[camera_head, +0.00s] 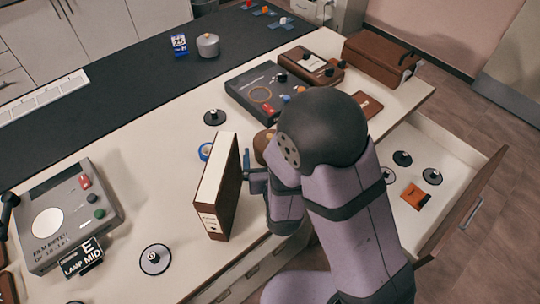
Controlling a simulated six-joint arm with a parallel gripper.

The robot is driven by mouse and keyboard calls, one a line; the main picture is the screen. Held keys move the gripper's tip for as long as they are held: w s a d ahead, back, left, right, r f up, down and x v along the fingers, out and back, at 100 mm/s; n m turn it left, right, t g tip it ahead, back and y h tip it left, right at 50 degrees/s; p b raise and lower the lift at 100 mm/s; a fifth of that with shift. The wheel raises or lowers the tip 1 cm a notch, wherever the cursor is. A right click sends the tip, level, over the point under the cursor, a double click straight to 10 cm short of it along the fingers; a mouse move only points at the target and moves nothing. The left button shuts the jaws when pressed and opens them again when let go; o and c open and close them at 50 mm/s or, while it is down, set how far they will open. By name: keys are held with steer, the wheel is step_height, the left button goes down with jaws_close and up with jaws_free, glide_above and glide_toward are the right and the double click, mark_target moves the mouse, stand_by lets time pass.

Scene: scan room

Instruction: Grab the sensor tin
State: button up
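A small round grey tin (208,45) with a knob on its lid stands on the dark counter at the back; I can read no label that marks it as the sensor tin. My gripper (250,172) is low over the pale desk, just right of an upright white and brown binder (218,187). The fingers are small and partly hidden by my own arm, so their opening and any hold do not show. A brownish rounded thing (262,143) shows partly behind my arm.
A grey device (66,212) stands at the left, and a dark device (262,88) with buttons stands behind my arm. A brown case (380,58) sits at the back right. An open drawer (437,146) holds several black discs and an orange item (415,196).

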stand_by(0.3)
steer(key=shift+w+f+b, duration=0.15)
steer(key=shift+b, duration=0.4)
steer(key=shift+w+f, duration=0.1)
steer(key=shift+w, duration=0.2)
steer(key=shift+x, duration=2.15)
steer(key=shift+c, duration=0.3)
steer(key=shift+a, duration=0.1)
steer(key=c, duration=1.6)
